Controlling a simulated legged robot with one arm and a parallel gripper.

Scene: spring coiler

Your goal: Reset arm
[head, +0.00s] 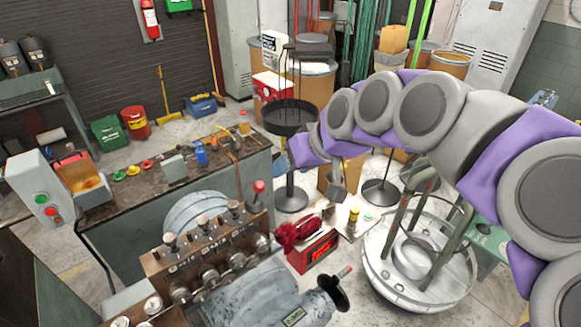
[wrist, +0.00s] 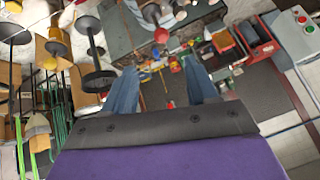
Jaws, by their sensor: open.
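My arm (head: 490,120), purple and grey, arches from the right side of the head view over to the middle. Its far end hangs above the floor near a black round stand tray (head: 290,118). In the wrist view my gripper (wrist: 162,78) shows two blue-grey fingers spread wide apart. Nothing is held between them; the workbench and floor show through the gap. The fingers are hard to make out in the head view.
A machine with several knobs and levers (head: 215,245) stands in front. Behind it is a cluttered workbench (head: 125,190). A button box (head: 35,188) is at left. A round grey base with posts (head: 420,290) sits under my arm. Bare floor (head: 95,258) shows at left.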

